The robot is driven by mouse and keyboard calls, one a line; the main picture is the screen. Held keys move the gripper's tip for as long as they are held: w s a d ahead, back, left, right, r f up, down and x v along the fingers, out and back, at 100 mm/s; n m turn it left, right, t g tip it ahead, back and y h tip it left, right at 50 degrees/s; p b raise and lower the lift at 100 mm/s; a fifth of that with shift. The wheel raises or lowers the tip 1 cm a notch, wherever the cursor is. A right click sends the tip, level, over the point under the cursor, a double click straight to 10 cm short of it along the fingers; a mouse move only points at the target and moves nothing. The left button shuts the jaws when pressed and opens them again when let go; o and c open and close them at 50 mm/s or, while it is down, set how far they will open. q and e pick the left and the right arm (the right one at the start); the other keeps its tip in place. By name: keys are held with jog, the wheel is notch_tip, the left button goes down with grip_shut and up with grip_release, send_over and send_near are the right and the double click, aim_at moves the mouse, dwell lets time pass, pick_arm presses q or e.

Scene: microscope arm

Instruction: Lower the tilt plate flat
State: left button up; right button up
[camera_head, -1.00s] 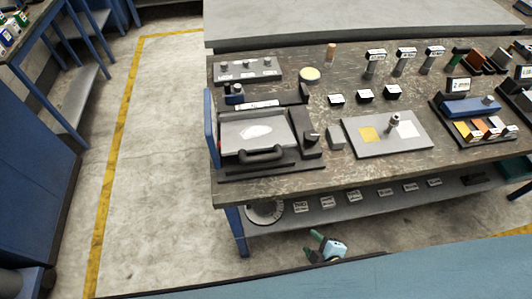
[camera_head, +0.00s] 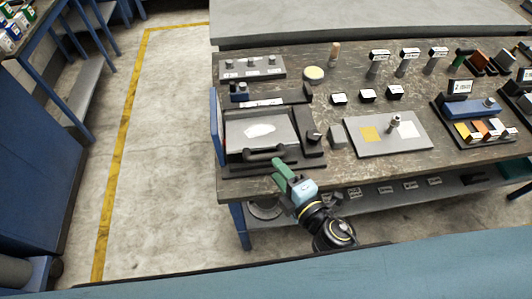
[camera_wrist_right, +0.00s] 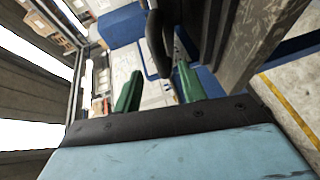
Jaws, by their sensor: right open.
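The tilt plate (camera_head: 240,140) is a grey plate with a white patch, on a dark-framed fixture at the left of the bench. Its exact tilt is hard to tell from above. A dark handle (camera_head: 262,154) runs along its front edge. My right gripper (camera_head: 284,172) has green fingers and is just in front of the handle, at the bench's front edge. In the right wrist view, its fingers (camera_wrist_right: 158,88) are apart, and the dark handle (camera_wrist_right: 155,45) shows ahead between them. I cannot tell whether they touch it. My left gripper is out of view.
A dark knob block (camera_head: 313,138) stands right of the plate, and a blue upright panel (camera_head: 214,127) stands at its left. A small grey block (camera_head: 337,136) and a grey board (camera_head: 410,142) lie further right. The floor (camera_head: 160,190) at left is clear.

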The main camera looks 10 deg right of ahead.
aim_at(266, 157)
jog(key=x, duration=0.6)
jog(key=shift+w+a+f, duration=0.1)
jog(key=shift+w+a, duration=0.05)
jog(key=shift+w, duration=0.15)
grip_shut()
